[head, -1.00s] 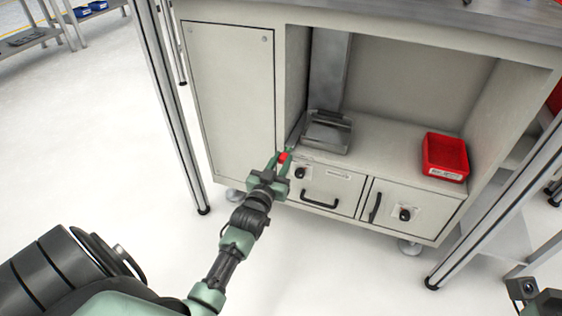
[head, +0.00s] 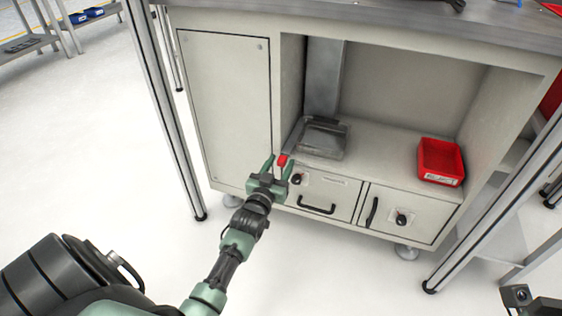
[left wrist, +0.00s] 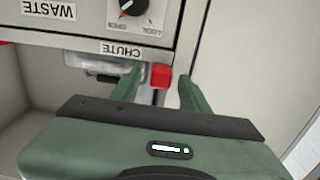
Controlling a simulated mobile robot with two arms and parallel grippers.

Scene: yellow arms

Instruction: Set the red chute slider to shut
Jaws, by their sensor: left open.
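The red chute slider (head: 282,160) is a small red knob at the front edge of the cabinet's open bay, above the left drawer. In the left wrist view it shows as a red block (left wrist: 161,76) beside the upside-down CHUTE label (left wrist: 122,48). My left gripper (head: 279,163) is open, with one finger on each side of the knob. In the left wrist view there is a gap between the knob and the right finger; the left finger is close to it, and I cannot tell if they touch. A grey metal chute (head: 322,137) stands behind the knob.
A drawer (head: 322,193) and a door (head: 407,212), each with a black handle and knob, lie below the bay. A red bin (head: 440,160) sits on the shelf at right. Metal posts (head: 178,130) flank the cabinet. Part of my right arm shows at the bottom right.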

